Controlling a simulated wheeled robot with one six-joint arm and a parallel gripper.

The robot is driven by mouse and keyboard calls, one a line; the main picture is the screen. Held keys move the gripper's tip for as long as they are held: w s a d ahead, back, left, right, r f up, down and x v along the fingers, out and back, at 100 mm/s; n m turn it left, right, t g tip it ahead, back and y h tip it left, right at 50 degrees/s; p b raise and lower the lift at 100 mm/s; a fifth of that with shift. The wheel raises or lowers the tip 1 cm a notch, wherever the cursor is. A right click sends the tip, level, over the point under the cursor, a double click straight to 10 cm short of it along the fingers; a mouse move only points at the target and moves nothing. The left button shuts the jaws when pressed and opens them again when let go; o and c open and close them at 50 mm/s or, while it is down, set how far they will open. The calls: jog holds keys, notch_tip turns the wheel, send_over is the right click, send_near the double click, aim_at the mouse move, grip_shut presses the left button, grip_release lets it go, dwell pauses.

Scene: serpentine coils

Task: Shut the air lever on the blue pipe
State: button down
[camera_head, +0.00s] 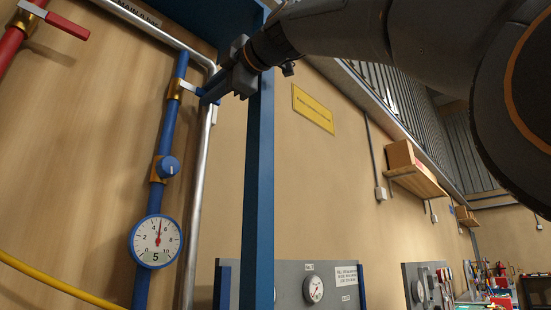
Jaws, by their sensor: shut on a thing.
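The blue pipe (168,130) runs up the wooden panel at the left. Near its top is a brass valve (175,88) with the air lever (188,86). The lever's pale arm points right and slightly down, across the pipe. My gripper (209,96) reaches in from the upper right and is shut on the lever's outer end. Its jaws hide most of the handle. Lower on the blue pipe are a round blue knob (168,167) and a white gauge (156,241), whose needle points nearly straight up, with a 5 below.
A red pipe (15,40) with a red lever (67,26) is at the upper left. A silver pipe (196,190) runs beside the blue pipe, close to my gripper. A blue post (259,190) stands below my wrist. A yellow hose (60,281) crosses the lower left.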

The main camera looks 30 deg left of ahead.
jog(key=c, duration=1.6)
grip_release()
jog(key=shift+c, duration=0.2)
jog(key=b+v, duration=0.3)
jog(key=v, duration=0.5)
jog(key=shift+b, duration=0.4)
jog(key=shift+a, duration=0.1)
